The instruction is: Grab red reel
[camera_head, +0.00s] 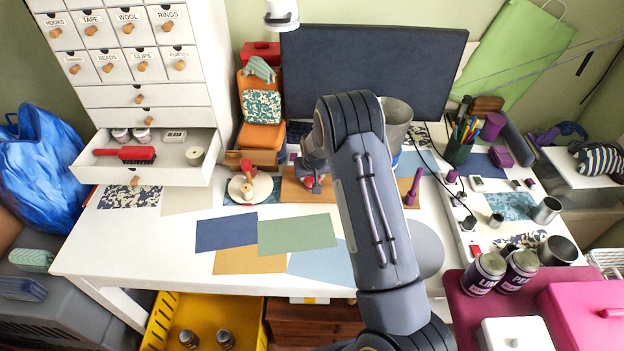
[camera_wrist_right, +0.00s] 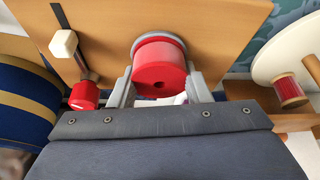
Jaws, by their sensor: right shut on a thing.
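The red reel (camera_wrist_right: 160,68) is a thick red cylinder with a dark hole in its end face and a grey rim behind it. In the right wrist view it sits between the two grey fingers of my right gripper (camera_wrist_right: 160,88), which is shut on it. A wooden board (camera_wrist_right: 225,35) is close behind it. In the head view my right gripper (camera_head: 314,170) is over the board (camera_head: 298,192) at the back of the white desk; my arm hides part of this spot, and some red shows there. My left gripper is not in view.
A white disc (camera_head: 262,187) with a red spool (camera_wrist_right: 289,91) stands left of the board. A small red-and-white tool (camera_wrist_right: 84,95) is beside the reel. A dark monitor (camera_head: 375,75) is behind. An open drawer (camera_head: 205,172) juts out left. Flat sheets (camera_head: 297,235) lie in front.

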